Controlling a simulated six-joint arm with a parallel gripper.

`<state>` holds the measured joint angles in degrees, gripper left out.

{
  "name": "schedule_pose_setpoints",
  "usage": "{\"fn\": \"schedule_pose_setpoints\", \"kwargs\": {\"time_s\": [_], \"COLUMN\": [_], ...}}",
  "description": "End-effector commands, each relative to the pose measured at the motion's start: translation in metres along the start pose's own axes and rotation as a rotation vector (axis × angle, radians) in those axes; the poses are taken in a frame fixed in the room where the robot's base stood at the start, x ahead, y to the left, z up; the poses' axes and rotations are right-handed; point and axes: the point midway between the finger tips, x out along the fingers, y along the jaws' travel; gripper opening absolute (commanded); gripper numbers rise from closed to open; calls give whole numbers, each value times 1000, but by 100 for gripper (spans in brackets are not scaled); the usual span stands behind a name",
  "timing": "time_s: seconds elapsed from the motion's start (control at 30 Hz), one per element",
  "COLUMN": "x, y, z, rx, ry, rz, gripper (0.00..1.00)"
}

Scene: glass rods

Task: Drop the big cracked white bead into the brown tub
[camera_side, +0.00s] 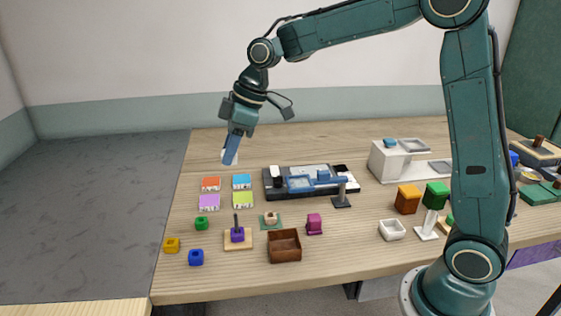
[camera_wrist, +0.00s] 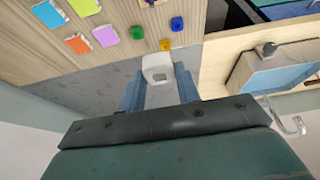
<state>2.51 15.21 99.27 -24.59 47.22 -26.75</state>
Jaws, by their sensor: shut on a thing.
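My gripper (camera_side: 231,155) is raised above the back left part of the table, with its fingers pointing down. It is shut on a white bead (camera_wrist: 157,68), which sits between the fingertips in the wrist view. In the side view only a small pale part of the bead shows by the fingertips. Cracks on it are too small to tell. The brown tub (camera_side: 284,258) stands near the table's front, below and to the right of my gripper. Its open top faces up and it looks empty.
Orange, blue, purple and green-yellow tiles (camera_side: 211,184) lie below my gripper. Green (camera_side: 201,223), yellow and blue beads lie in front of them. A purple bead on a peg (camera_side: 237,235), a small green pad (camera_side: 269,226) with a cream piece, and a magenta block (camera_side: 314,224) surround the tub.

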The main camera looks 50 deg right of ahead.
Motion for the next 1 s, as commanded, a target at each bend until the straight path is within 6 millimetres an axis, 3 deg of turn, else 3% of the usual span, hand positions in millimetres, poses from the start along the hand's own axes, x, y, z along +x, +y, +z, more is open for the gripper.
{"fn": "schedule_pose_setpoints", "kwargs": {"time_s": [0.27,0.8,1.0], "x": [5,28,33], "y": [-1,-24,-34], "z": [20,118,141], "rx": [3,4,2], "ry": [-1,0,0], "rz": [-2,-3,-1], "gripper": [10,10,10]}}
